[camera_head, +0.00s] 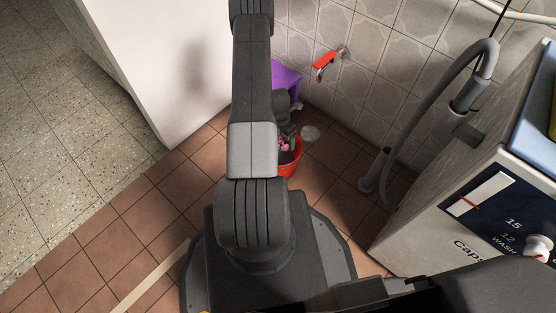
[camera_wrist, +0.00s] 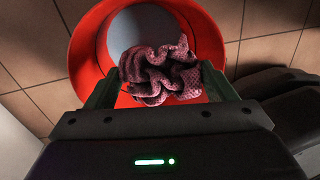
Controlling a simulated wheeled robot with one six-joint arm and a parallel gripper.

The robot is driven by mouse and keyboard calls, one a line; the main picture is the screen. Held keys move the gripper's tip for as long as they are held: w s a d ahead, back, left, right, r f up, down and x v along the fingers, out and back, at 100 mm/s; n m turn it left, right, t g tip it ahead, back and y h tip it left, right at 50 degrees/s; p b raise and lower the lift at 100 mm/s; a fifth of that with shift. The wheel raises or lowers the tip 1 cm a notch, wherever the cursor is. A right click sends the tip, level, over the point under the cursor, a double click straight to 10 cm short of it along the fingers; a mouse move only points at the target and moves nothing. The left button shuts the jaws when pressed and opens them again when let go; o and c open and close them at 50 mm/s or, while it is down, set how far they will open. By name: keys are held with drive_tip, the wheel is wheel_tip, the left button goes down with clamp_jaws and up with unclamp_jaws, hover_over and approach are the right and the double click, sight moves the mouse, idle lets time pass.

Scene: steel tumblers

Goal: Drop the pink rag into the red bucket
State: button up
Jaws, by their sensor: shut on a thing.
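The red bucket (camera_head: 291,165) stands on the brown tiled floor, partly hidden behind my arm in the head view. In the wrist view the bucket (camera_wrist: 84,62) opens below my gripper, with a grey area inside it. The crumpled pink rag (camera_wrist: 160,72) is between the fingers of my gripper (camera_wrist: 160,88), over the bucket's opening. A bit of the rag (camera_head: 284,146) also shows at the bucket in the head view. My gripper is shut on the rag. I cannot tell how far the rag is above the rim.
A purple stool-like object (camera_head: 286,77) stands behind the bucket by the tiled wall. A red-handled tap (camera_head: 325,64) is on that wall. A washing machine (camera_head: 480,215) with a grey hose (camera_head: 428,92) stands at the right. A white partition (camera_head: 150,60) is at the left.

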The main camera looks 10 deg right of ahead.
drive_tip(key=shift+f, duration=0.2)
drive_tip(key=o, duration=1)
wheel_tip(320, 180, up, 14)
drive_tip(key=w+a+p, duration=0.1)
drive_tip(key=p, duration=0.3)
drive_tip(key=shift+w+f, duration=0.15)
drive_tip(key=shift+w, duration=0.1)
drive_tip(key=f+b, duration=0.1)
drive_tip(key=f, duration=0.3)
drive_tip(key=s+f+b, duration=0.1)
drive_tip(key=f+b, duration=0.1)
drive_tip(key=f, duration=0.3)
drive_tip(key=d+f+b, duration=0.1)
drive_tip(key=f, duration=0.4)
drive_tip(key=shift+s+f, duration=0.15)
drive_tip(key=shift+s, duration=0.15)
wheel_tip(320, 180, up, 4)
drive_tip(key=shift+f+p, duration=0.25)
drive_tip(key=shift+p, duration=0.6)
drive_tip(key=shift+r, duration=0.5)
